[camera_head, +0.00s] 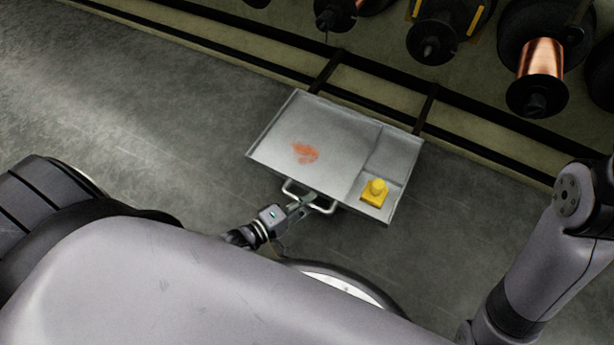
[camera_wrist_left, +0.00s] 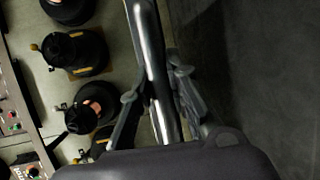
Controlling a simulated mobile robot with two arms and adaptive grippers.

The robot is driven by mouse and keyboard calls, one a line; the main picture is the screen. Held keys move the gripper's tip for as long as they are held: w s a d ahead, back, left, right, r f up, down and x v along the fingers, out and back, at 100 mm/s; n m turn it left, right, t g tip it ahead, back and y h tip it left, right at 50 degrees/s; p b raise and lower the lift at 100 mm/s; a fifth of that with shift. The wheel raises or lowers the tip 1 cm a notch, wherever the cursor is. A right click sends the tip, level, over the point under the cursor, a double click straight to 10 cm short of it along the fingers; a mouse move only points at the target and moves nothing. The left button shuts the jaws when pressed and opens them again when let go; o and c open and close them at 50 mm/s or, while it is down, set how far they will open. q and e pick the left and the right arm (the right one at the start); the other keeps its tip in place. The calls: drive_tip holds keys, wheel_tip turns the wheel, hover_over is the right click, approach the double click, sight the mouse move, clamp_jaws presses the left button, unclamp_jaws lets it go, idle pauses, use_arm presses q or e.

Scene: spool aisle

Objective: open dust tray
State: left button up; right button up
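The dust tray (camera_head: 325,130) is a shallow grey metal tray standing out from the rack over the floor, its open top visible. Dark rails run from its far edge to the rack. A pale bar handle (camera_head: 289,189) is on its near side. My left gripper (camera_head: 307,200) is at this handle. In the left wrist view the shiny handle bar (camera_wrist_left: 152,55) runs between the fingers (camera_wrist_left: 155,90), which appear closed against it. Orange-red dust (camera_head: 305,153) lies in the large left compartment. My right gripper is not in view.
A yellow block with a knob (camera_head: 376,190) sits in the tray's near right compartment. Dark spools, one with copper wire (camera_head: 541,58), line the rack behind, above a dark rail. Grey floor (camera_head: 130,110) is clear to the left of the tray.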

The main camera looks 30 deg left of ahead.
use_arm(q)
drive_tip(key=o, duration=0.5)
drive_tip(key=shift+c, duration=0.2)
drive_tip(key=shift+r, duration=0.55)
drive_tip(key=o, duration=1)
drive_tip(key=r, duration=0.8)
drive_tip(key=shift+w+a+r, duration=0.1)
drive_tip(key=shift+w+r, duration=0.2)
drive_tip(key=shift+w, duration=0.05)
drive_tip(key=shift+c, duration=0.2)
drive_tip(key=shift+s+a+r, duration=0.1)
drive_tip(key=shift+r, duration=0.35)
drive_tip(key=shift+c, duration=0.9)
drive_tip(key=shift+s+r, duration=0.1)
drive_tip(key=shift+s, duration=0.05)
drive_tip(key=c, duration=0.8)
drive_tip(key=shift+s+f, duration=0.1)
drive_tip(key=shift+f, duration=0.25)
